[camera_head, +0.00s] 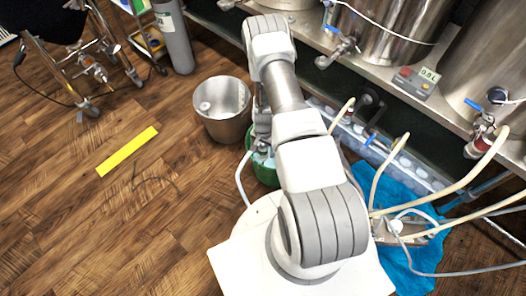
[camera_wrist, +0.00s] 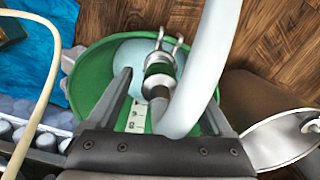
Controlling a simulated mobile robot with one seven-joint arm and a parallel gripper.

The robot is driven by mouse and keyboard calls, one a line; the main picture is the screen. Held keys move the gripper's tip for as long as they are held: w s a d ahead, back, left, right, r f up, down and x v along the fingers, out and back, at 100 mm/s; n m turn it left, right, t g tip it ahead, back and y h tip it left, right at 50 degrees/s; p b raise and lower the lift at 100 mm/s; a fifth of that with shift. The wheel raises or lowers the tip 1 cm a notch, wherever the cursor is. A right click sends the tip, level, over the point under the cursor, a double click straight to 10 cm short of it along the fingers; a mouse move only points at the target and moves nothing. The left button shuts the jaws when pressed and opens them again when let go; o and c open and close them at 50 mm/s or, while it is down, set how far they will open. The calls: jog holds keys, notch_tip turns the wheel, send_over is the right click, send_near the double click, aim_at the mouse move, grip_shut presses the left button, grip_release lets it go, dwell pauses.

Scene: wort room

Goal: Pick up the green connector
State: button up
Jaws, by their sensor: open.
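The green connector (camera_wrist: 160,70) is a metal fitting with green bands and two metal lever arms at its far end. It sits on the end of a thick white hose (camera_wrist: 205,70), over a green bucket (camera_wrist: 92,72) holding a pale, rounded thing (camera_wrist: 128,55). My gripper (camera_wrist: 168,88) is open, with one finger on each side of the connector and hose; I cannot tell whether either finger touches. In the head view the green bucket (camera_head: 267,178) stands on the floor, partly behind my arm, and the connector cannot be made out.
A steel pot (camera_head: 222,112) stands beside the bucket. A bench with steel vessels (camera_head: 388,32) and a small meter (camera_head: 415,83) runs along the right. Hoses (camera_head: 445,190) hang over a blue cloth (camera_head: 405,275). Open wooden floor with a yellow strip (camera_head: 127,151) lies left.

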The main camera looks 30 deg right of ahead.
grip_shut()
jog(key=shift+r, duration=0.1)
dwell(0.4)
notch_tip(320, 180, up, 5)
jog(key=shift+f+p, duration=0.1)
jog(key=shift+p, duration=1.05)
jog(key=d+r+p, duration=0.2)
jog(key=d+r, duration=0.4)
jog(key=d, duration=0.5)
jog(key=shift+s+d, duration=0.35)
jog(key=shift+s, duration=0.05)
jog(key=shift+r, duration=0.15)
jog(key=shift+r+p, duration=1.45)
jog(key=shift+r, duration=0.75)
